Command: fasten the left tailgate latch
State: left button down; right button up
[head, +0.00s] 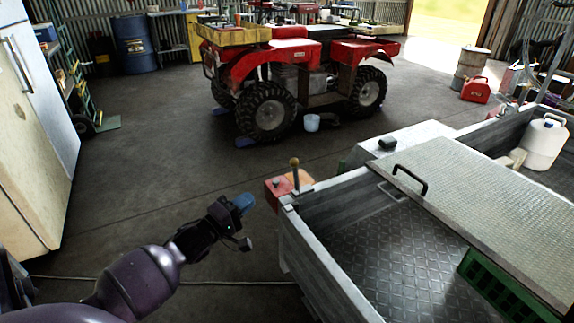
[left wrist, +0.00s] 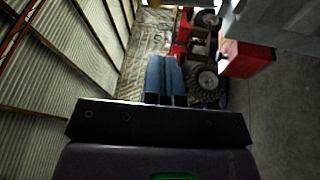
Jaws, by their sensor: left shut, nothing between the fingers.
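The grey metal trailer (head: 315,262) stands at the right in the head view. A lever with a tan knob (head: 295,163) stands upright at its near left corner, beside a red and orange box (head: 297,182). I cannot make out for certain which part is the left tailgate latch. My left gripper (head: 243,203), with blue fingers, is shut and empty, in the air left of that corner and apart from it. In the left wrist view the shut fingers (left wrist: 164,78) point past a red block (left wrist: 248,60) and a grey trailer part (left wrist: 275,30). My right gripper is not in view.
A ribbed lid with a black handle (head: 490,195) covers part of the trailer. A green crate (head: 490,285) lies inside. The floor left of the trailer is mostly clear.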

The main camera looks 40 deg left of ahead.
pick_arm(q)
jog(key=shift+s+d+r+n, duration=0.2)
jog(key=shift+s+r+n, duration=0.05)
jog(key=shift+n, duration=0.75)
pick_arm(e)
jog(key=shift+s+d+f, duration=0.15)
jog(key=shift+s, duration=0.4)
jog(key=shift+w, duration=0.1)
pick_arm(q)
jog(key=b, duration=0.3)
send_near(291, 165)
jog(key=a+f+x, duration=0.1)
jog(key=x, duration=0.5)
jog(key=shift+w+d+r, duration=0.55)
jog(key=shift+w, duration=0.2)
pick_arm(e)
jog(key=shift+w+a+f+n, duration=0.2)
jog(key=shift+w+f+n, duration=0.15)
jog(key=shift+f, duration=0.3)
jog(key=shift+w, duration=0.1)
